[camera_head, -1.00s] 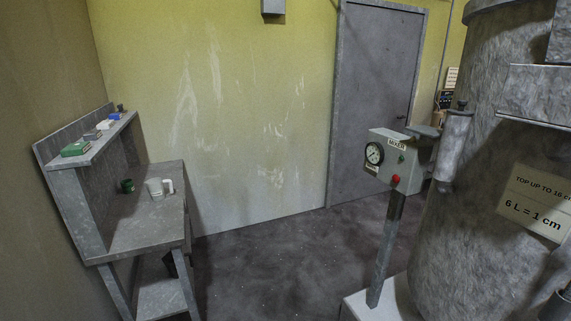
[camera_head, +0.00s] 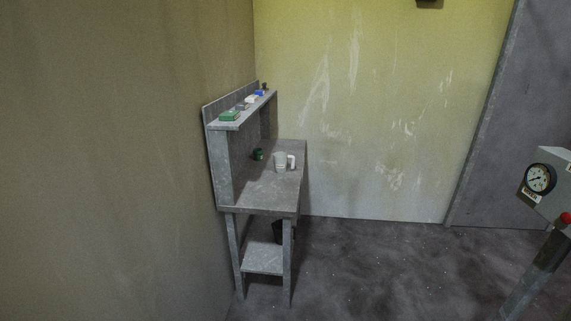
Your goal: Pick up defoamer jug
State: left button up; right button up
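A small white jug (camera_head: 281,162) with a handle on its right side stands upright on the top of a grey workbench (camera_head: 262,190). It is some distance away, and no label can be read on it from here. A small dark green container (camera_head: 258,154) stands just left of it on the same bench. Neither of my grippers is in view.
A raised shelf (camera_head: 226,126) on the bench holds a green box (camera_head: 230,115) and several small items. A control box with a gauge (camera_head: 540,178) stands on a post at the right edge. The floor (camera_head: 380,270) between is open.

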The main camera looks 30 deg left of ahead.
aim_at(280, 159)
jog(key=z, duration=1.55)
jog(key=u, duration=2.55)
jog(key=i+l, duration=1)
jog(key=i, duration=0.2)
jog(key=i+l+z, duration=0.1)
jog(key=i+l, duration=0.85)
jog(key=i, duration=0.3)
